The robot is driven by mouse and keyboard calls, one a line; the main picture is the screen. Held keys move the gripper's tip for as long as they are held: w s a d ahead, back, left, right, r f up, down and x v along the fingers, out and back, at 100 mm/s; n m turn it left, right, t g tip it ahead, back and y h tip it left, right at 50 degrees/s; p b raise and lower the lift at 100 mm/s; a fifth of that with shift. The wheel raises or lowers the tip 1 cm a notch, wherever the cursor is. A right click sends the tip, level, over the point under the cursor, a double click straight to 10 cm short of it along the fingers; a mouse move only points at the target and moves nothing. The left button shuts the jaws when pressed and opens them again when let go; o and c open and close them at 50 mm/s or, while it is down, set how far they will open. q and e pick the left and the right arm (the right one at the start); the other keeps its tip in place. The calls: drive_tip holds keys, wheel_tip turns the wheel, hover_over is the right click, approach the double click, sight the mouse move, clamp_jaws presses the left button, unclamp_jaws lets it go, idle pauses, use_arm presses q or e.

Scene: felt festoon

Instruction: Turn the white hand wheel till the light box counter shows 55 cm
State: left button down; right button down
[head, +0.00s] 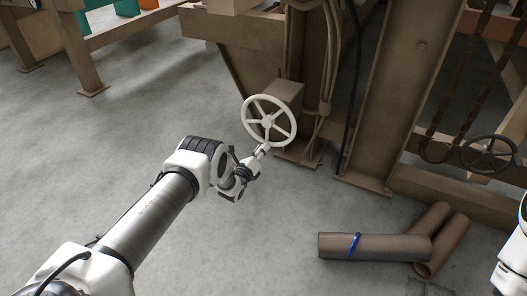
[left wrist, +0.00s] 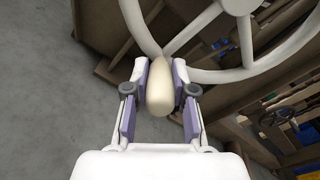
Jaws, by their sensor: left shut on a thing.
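The white hand wheel (head: 269,121) has several spokes and sits on a brown box on the machine frame. Its rim also shows in the left wrist view (left wrist: 215,75). A cream knob handle (left wrist: 160,88) stands out from the wheel's rim, at the lower side of the wheel in the head view. My left gripper (head: 256,155) has its two fingers on either side of this knob, shut on it; the left wrist view shows this close up. My right gripper is not in view; a white part of my arm shows at the right edge. The light box counter is not in view.
A dark hand wheel (head: 488,154) is at the right on the frame. Brown rolls (head: 375,247) lie on the floor at lower right, one with a blue band. Brown steel uprights (head: 400,95) and hanging cables stand beside the white wheel. The grey floor (head: 120,130) at left is clear.

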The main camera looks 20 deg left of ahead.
use_arm(q)
drive_tip(key=shift+a, duration=0.15)
drive_tip(key=c, duration=1)
unclamp_jaws()
drive_tip(key=shift+o, duration=0.2)
drive_tip(key=shift+s, duration=0.1)
drive_tip(key=s, duration=1.2)
drive_tip(key=shift+a, duration=0.15)
